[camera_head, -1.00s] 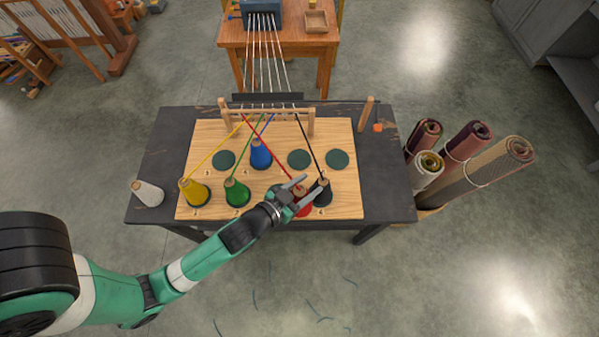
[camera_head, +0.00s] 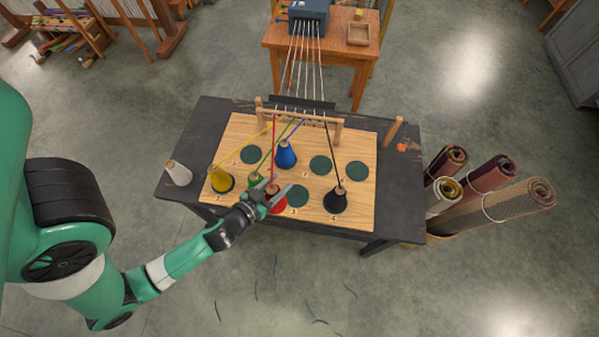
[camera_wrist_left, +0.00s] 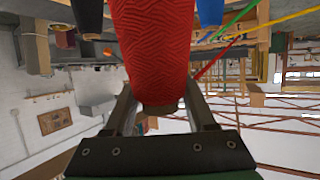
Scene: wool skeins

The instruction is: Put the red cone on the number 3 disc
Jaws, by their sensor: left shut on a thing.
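My left gripper (camera_head: 272,193) is shut on the red cone (camera_head: 277,204), which fills the middle of the left wrist view (camera_wrist_left: 155,45). The cone is at the front of the wooden board, just left of the number 3 disc (camera_head: 298,195), between it and the green cone. The number 3 disc is dark green and bare in the part that shows. I cannot tell how far the cone's base is above the board. A red thread runs from the cone's top to the wooden rack. My right gripper is not in view.
The green cone (camera_head: 255,181) stands close behind my gripper, the yellow cone (camera_head: 220,180) further left. The black cone (camera_head: 337,200) stands right of the number 3 disc, and the blue cone (camera_head: 286,155) behind. A white cone (camera_head: 178,174) is off the board (camera_head: 367,205). Threads stretch to the rack (camera_head: 300,119).

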